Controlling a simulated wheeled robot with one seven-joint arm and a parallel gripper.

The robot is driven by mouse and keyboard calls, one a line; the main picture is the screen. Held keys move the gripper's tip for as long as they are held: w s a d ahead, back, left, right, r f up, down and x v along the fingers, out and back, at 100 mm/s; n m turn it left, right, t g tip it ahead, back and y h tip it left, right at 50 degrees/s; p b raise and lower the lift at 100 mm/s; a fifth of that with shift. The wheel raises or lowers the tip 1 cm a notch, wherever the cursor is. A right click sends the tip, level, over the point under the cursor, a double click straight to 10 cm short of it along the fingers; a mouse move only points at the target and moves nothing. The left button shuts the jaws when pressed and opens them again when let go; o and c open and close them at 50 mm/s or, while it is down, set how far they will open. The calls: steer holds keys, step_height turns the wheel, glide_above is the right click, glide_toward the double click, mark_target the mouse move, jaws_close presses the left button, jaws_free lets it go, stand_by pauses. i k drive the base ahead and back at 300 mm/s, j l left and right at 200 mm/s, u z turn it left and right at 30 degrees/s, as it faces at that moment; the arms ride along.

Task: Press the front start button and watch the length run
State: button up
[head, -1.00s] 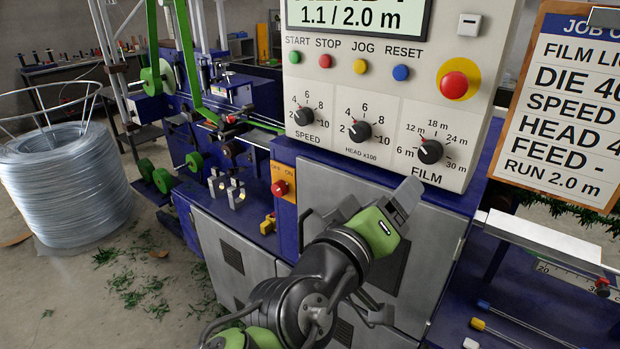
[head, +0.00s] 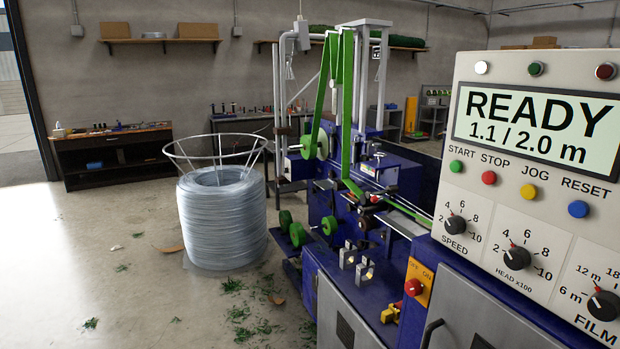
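The control panel (head: 470,188) is at the right of the head view. Its display (head: 540,128) reads READY and 1.1 / 2.0 m. The green START button (head: 456,166) sits below the display at the left end of a row. To its right are the red STOP button (head: 489,178), yellow JOG button (head: 528,191) and blue RESET button (head: 578,209). Below them are the SPEED knob (head: 455,225), HEAD knob (head: 516,259) and FILM knob (head: 604,305). My gripper is out of view.
The blue twisting machine (head: 330,200) with a green film strip (head: 345,115) stands left of the panel. A wire coil (head: 222,222) stands on the floor, with green scraps around it. A red switch on a yellow plate (head: 413,287) is below the panel. The floor at left is mostly clear.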

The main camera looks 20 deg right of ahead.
mark_target(455, 165)
steer(key=k+j+z, duration=0.15)
steer(key=z, duration=1.55)
